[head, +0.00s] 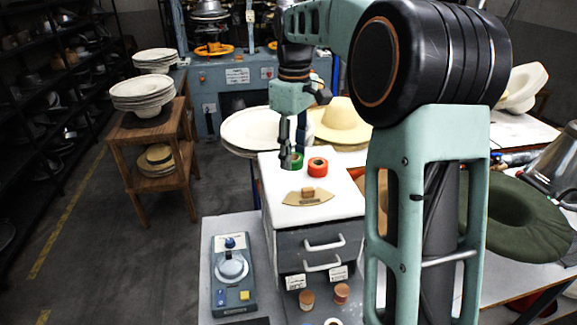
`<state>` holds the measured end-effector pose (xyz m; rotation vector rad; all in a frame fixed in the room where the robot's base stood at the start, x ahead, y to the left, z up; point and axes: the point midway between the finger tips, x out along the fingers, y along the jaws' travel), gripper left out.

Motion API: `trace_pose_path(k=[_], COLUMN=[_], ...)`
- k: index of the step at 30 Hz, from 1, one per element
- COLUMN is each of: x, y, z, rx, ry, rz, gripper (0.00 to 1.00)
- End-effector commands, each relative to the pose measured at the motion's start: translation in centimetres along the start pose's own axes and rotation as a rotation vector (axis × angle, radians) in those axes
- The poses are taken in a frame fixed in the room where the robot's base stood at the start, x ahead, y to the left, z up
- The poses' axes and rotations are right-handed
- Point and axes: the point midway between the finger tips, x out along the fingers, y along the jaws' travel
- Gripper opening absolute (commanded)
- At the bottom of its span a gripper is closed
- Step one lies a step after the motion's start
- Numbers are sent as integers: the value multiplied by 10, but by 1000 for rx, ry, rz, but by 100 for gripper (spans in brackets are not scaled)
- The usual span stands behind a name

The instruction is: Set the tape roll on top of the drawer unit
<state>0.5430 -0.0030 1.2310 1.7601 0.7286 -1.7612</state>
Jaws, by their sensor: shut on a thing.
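The drawer unit (283,216) has a white top and grey drawers with white handles; it stands on the table near the middle. My gripper (291,160) points down over the back left of that top and is shut on a green tape roll (297,162). The fingers partly hide the roll. The roll is at or very near the top surface; I cannot tell whether it touches. A red-orange tape roll (317,168) lies just to its right on the same top.
A tan curved piece with a small block (308,197) lies at the front of the unit's top. A blue device with a round plate (232,270) is at left. Two spools (341,292) stand in front. Pale hats (343,121) lie behind; a green hat (520,221) is at right.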

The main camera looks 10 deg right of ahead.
Motion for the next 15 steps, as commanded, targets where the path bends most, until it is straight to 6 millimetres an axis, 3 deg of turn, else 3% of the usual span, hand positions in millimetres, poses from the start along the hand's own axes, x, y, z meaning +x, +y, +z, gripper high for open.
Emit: trace_pose_path(k=[5,9,15], x=[14,41,63], y=[22,37,50], z=[-24,-39,-51], rx=[-2,-2,-1], ry=[-1,-1,0], rz=[-4,-3,-1], gripper=[18,18,18])
